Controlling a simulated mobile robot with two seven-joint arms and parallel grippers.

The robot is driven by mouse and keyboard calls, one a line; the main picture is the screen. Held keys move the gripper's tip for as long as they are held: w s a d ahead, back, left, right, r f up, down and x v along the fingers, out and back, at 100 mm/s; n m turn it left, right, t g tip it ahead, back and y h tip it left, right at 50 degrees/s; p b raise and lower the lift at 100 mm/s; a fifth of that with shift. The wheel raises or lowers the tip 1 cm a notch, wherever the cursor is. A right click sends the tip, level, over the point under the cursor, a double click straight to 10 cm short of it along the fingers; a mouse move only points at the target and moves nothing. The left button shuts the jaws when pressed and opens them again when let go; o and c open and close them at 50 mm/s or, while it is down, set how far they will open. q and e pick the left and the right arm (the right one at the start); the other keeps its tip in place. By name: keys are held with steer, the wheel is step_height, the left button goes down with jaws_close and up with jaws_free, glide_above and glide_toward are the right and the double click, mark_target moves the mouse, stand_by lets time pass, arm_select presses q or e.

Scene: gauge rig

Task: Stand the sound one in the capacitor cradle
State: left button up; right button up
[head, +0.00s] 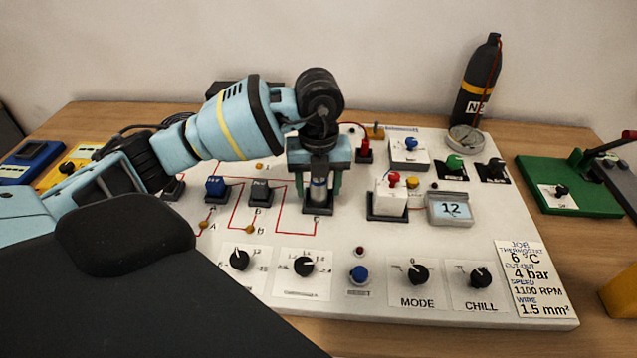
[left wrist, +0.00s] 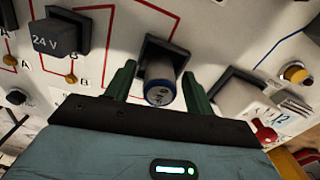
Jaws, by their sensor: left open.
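A silver capacitor with a blue end (head: 318,190) stands in a dark square cradle on the white panel. The left wrist view shows its blue-rimmed end (left wrist: 159,94) facing the camera and the cradle (left wrist: 176,50) behind it. My left gripper (head: 319,196) is above the cradle with its green fingers on either side of the capacitor. In the left wrist view the left gripper (left wrist: 160,74) is open, with gaps between the fingers and the capacitor. Its markings are too small to read. No second capacitor shows clearly. My right gripper is not in view.
A 24 V block (left wrist: 48,38) and a blue block (head: 216,187) stand left of the cradle. A white block with a red knob (head: 391,197) and a display reading 12 (head: 451,209) stand right. Knobs line the panel's front. A black bottle (head: 476,85) stands behind.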

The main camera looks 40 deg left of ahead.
arm_select(q)
step_height(320, 180, up, 11)
steer(key=shift+r+p, duration=0.1)
steer(key=shift+p, duration=0.5)
steer(key=shift+r, duration=0.55)
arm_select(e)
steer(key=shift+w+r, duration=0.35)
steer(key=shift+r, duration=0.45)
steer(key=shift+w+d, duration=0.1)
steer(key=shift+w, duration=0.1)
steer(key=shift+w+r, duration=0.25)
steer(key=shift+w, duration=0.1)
